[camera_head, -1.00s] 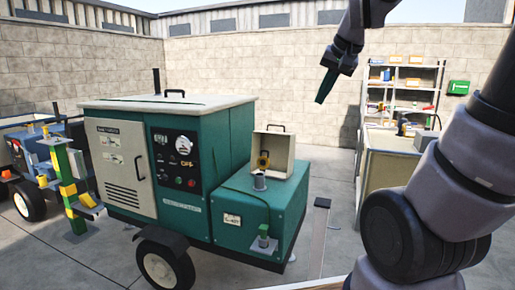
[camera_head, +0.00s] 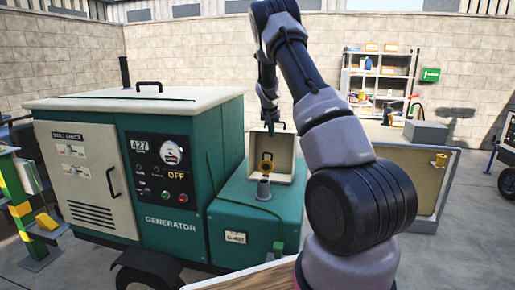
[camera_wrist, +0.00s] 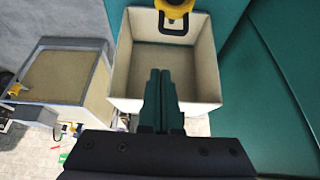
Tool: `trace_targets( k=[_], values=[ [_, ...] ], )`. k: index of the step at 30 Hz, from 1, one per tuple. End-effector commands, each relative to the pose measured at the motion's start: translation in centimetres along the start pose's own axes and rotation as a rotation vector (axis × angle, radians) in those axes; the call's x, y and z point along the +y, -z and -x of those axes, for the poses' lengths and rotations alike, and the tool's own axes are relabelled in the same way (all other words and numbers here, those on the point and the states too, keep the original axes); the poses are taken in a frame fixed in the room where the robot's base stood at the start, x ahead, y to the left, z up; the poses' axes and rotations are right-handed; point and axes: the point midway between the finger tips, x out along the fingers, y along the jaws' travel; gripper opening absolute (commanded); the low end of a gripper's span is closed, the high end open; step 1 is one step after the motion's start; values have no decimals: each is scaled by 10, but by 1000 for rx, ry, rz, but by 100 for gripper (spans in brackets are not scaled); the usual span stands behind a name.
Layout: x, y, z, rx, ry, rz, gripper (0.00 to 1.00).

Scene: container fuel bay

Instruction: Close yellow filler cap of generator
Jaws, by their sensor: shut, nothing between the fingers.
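The neck's mouth looks uncovered. In the wrist view the yellow cap (camera_wrist: 176,6) shows at the top edge, with a dark loop below it. My gripper (camera_head: 273,129) is above the tank, near the top of the open cream box-like cover (camera_head: 286,152). In the wrist view its two green fingers (camera_wrist: 161,82) are together, empty, and overlap the cream cover (camera_wrist: 118,75). I cannot tell whether they touch it.
The generator cabinet (camera_head: 170,100) stands left of the tank, its panel reading OFF. A workbench (camera_head: 410,175) and shelves (camera_head: 378,83) are to the right and back. A yellow and green post (camera_head: 22,208) stands at the left. Open floor lies at the right.

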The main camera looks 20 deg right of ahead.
Motion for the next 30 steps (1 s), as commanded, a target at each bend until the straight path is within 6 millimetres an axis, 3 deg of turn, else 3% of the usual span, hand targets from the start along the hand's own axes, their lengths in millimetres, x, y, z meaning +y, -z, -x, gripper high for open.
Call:
trace_targets(
  k=[8, 22, 30],
  values=[
    [1, 1, -31, 4, -15, 10, 0],
    [2, 0, -117, 3, -14, 9, 0],
    [1, -24, -95, 4, -13, 9, 0]
  ],
)
